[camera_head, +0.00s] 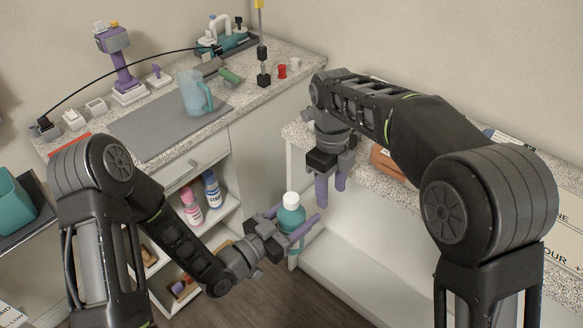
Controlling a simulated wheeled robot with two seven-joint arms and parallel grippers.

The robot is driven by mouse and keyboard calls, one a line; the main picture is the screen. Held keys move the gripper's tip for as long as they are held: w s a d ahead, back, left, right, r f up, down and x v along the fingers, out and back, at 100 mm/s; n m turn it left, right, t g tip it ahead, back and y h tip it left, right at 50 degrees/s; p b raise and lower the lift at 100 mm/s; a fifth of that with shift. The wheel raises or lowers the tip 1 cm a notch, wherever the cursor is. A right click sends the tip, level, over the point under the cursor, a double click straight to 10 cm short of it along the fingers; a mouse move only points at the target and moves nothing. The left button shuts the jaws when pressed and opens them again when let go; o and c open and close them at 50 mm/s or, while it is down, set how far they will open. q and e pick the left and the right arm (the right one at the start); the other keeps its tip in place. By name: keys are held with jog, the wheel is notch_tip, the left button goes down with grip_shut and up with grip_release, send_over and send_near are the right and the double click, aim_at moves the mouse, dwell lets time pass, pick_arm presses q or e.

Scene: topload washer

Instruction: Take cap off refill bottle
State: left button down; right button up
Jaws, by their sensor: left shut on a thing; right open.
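The refill bottle (289,218) is teal with a white cap (291,200) on its top. My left gripper (300,228) is shut on the bottle's body and holds it roughly upright, in the air in front of the cabinets. The purple fingers hide part of the body. My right gripper (331,190) is open and empty, its purple fingers pointing down. In the picture it is above and to the right of the cap, apart from it.
A teal pitcher (194,95) stands on a grey mat (160,130) on the left counter. Pink (191,206) and blue (212,190) bottles stand on the shelf below. The right counter (300,131) is close behind my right gripper.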

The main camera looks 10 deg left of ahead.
aim_at(292, 197)
jog(key=shift+t+y, duration=0.4)
jog(key=shift+y, duration=0.1)
jog(key=s+a+r, duration=0.1)
jog(key=a+r, duration=0.1)
jog(key=r, duration=0.1)
jog(key=s+a+r, duration=0.1)
jog(key=a+r, duration=0.1)
jog(key=a, duration=0.1)
jog(key=s+a+r, duration=0.1)
jog(key=a+r, duration=0.2)
jog(key=shift+s+a+r, duration=0.15)
jog(key=shift+a+r, duration=0.1)
jog(key=shift+r, duration=0.05)
jog(key=shift+f, duration=0.1)
jog(key=shift+f, duration=3.95)
grip_shut()
